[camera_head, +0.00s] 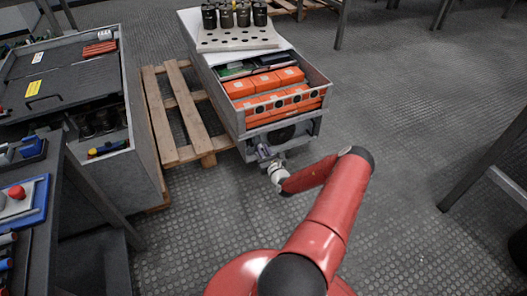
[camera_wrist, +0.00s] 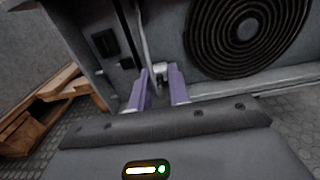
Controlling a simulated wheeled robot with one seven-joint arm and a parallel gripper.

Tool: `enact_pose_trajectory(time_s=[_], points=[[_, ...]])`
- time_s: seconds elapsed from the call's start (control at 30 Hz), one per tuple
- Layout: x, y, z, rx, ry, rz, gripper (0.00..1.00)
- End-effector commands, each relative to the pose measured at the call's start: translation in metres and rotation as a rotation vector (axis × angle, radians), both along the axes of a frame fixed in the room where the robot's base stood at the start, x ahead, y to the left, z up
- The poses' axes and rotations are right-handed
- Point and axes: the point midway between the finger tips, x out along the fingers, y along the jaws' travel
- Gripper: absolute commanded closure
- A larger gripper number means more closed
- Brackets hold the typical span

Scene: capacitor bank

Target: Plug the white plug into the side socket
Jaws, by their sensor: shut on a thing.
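My gripper (camera_wrist: 160,82) shows in the wrist view as two purple fingers, close in front of the end face of a grey cabinet (camera_wrist: 180,75). Between the fingertips is a small pale piece, the white plug (camera_wrist: 159,69), partly hidden by the fingers. A pale cable (camera_wrist: 143,38) rises from near it. A black socket-like fitting (camera_wrist: 105,42) sits on the cabinet face to the left of the fingers. In the head view my gripper (camera_head: 264,154) is at the cabinet's lower front left corner. The plug is too small to tell there.
A round fan grille (camera_wrist: 246,27) is right of the fingers. The cabinet (camera_head: 238,112) has an open top with orange capacitor blocks (camera_head: 275,92) and dark cylinders on a perforated plate (camera_head: 238,38). A wooden pallet (camera_head: 182,118) lies left. Floor to the right is clear.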

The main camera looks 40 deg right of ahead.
Motion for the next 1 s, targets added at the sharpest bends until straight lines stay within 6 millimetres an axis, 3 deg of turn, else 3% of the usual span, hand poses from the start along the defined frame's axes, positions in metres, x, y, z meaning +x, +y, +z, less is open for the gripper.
enact_pose_trajectory(time_s=[1.0], points=[[-0.035,0.009,0.002,0.001,0.001,0.000,1.00]])
